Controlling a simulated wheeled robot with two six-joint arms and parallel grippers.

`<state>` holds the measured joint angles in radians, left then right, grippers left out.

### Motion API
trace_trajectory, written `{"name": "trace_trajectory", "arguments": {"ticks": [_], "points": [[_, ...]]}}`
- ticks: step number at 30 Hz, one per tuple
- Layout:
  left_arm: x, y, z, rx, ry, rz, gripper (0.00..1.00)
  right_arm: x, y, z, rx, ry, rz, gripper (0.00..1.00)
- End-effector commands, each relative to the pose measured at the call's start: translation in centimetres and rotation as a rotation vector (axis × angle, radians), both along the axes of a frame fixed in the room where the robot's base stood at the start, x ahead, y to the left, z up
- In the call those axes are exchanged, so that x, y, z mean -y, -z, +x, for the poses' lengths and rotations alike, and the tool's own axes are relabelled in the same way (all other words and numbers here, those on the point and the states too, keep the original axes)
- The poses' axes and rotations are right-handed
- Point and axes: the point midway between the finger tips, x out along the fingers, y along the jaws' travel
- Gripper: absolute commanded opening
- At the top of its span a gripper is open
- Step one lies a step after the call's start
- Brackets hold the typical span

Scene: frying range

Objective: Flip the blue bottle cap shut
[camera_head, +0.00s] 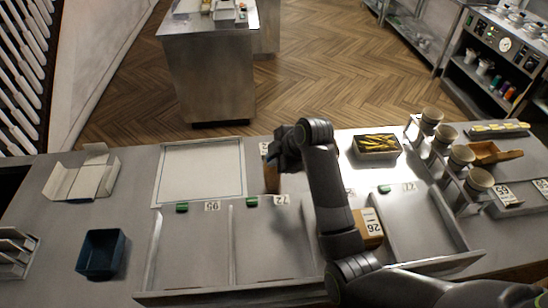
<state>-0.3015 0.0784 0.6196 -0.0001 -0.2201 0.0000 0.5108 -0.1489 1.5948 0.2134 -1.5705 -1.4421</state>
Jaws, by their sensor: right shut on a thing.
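My right arm comes in from the lower right and reaches up over the counter. My right gripper (274,156) points down beside the white mat and is shut on a brown, upright block-like thing (271,178), which is partly hidden by the gripper. No blue bottle cap can be made out; the arm and gripper hide part of this area. My left gripper is not in view.
Divided metal trays (192,250) with number tags fill the front of the counter. A blue open box (102,254) and an open white carton (84,180) stand at left. A tin of yellow sticks (377,146) and cups on a rack (462,157) stand at right. The white mat (200,170) is bare.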

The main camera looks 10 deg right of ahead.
Motion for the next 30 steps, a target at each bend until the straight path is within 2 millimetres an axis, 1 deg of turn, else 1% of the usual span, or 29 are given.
{"name": "trace_trajectory", "arguments": {"ticks": [11, 14, 24, 30], "points": [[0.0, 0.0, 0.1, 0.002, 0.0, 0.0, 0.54, 0.1, 0.0, 0.2, -0.059, -0.001, -0.002, 0.0], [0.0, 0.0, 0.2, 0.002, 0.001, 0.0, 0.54, 0.1, -0.2, 0.5, -0.111, -0.001, -0.005, 0.0], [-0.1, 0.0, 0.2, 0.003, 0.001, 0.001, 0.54, 0.1, -0.5, 1.4, -0.367, 0.0, -0.005, 0.0], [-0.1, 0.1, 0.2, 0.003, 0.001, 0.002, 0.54, 0.1, -0.5, 1.8, -0.484, 0.002, -0.002, 0.0]]}}
